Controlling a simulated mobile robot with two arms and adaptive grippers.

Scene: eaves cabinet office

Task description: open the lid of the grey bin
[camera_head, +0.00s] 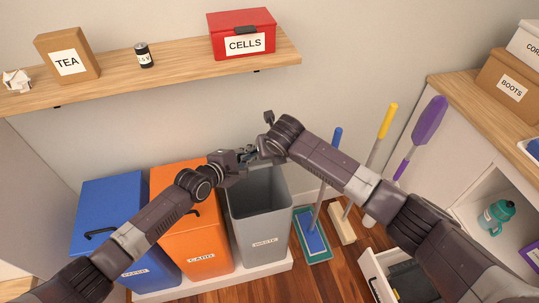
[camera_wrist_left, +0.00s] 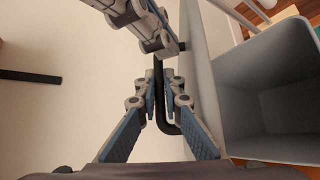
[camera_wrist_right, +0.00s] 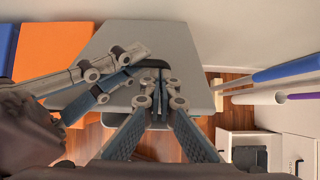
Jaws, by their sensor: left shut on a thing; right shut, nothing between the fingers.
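The grey bin (camera_head: 258,215) stands at the right end of the row, and its dark inside shows from above. Its grey lid is raised; a broad grey panel, apparently the lid (camera_wrist_right: 198,62), fills the middle of the right wrist view. My left gripper (camera_head: 238,158) is shut on the lid's black handle (camera_wrist_left: 160,100), above the bin's back. My right gripper (camera_head: 250,154) is shut and empty, close beside the left one. Its fingertips (camera_wrist_right: 156,82) overlap the handle area in its wrist view; I cannot tell whether they touch. The arms hide most of the lid in the head view.
An orange bin (camera_head: 190,240) and a blue bin (camera_head: 108,215) stand to the left. A shelf (camera_head: 190,75) with boxes runs above. A mop (camera_head: 312,238) and brooms lean at the right, near an open drawer (camera_head: 375,275).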

